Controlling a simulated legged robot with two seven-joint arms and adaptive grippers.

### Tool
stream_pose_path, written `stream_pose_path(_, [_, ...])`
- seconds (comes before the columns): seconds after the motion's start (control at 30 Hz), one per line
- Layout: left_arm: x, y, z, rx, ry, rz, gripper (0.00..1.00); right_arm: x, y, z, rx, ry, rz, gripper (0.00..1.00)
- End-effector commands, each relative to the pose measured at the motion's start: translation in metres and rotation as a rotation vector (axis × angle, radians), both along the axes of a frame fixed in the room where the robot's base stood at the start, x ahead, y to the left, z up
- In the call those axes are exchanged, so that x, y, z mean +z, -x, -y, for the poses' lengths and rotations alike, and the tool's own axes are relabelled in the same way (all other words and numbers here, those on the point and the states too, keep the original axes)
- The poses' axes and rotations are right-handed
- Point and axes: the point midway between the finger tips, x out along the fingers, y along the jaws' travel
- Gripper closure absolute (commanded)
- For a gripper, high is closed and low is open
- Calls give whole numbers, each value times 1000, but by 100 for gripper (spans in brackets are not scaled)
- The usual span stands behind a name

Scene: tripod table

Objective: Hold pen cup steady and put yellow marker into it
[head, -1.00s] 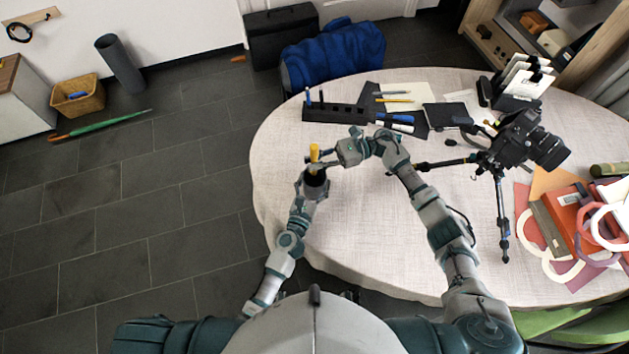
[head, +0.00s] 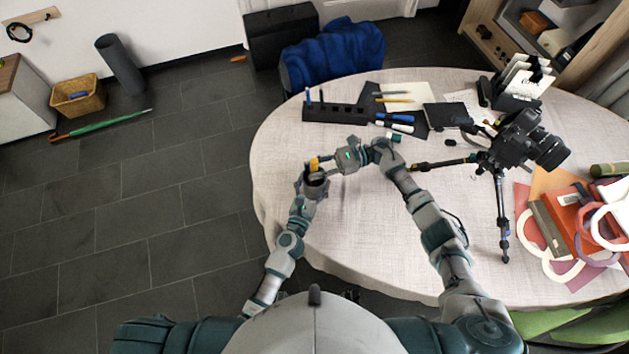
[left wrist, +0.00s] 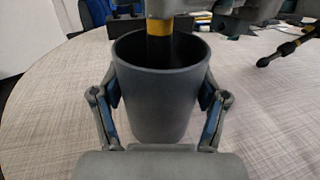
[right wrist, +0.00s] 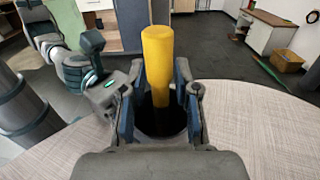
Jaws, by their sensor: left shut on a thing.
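The dark grey pen cup (left wrist: 155,105) stands upright at the table's left edge. My left gripper (head: 313,182) is shut on it, with one finger on each side in the left wrist view. The yellow marker (right wrist: 158,65) is upright, its dark lower part inside the cup's mouth and its yellow part above the rim. My right gripper (head: 322,168) is at the marker just above the cup, with a finger on each side of it in the right wrist view (right wrist: 160,85). Whether those fingers press on the marker is unclear. The marker's bottom end is hidden in the cup.
A black pen rack (head: 345,113) stands behind the cup, with several markers and pens to its right. The tablecloth (head: 350,235) between my arms is clear.

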Motion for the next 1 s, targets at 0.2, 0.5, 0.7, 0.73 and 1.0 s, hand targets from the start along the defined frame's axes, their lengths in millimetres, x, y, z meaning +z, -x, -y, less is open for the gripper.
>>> stream_pose_path(0.2, [-1, 0, 0, 1, -1, -1, 68, 0, 0, 0, 0, 0, 0, 55])
stream_pose_path(0.5, [-1, 0, 0, 1, -1, -1, 68, 0, -8, 21, -4, 2, 1, 55])
stream_pose_path(0.7, [-1, 0, 0, 1, -1, -1, 68, -1, -23, 65, -5, 3, -1, 55])
stream_pose_path(0.73, [-1, 0, 0, 1, -1, -1, 68, -1, -25, 71, -4, 2, -2, 55])
stream_pose_path(1.0, [-1, 0, 0, 0, -1, -1, 68, -2, -37, 110, -2, 1, -2, 55])
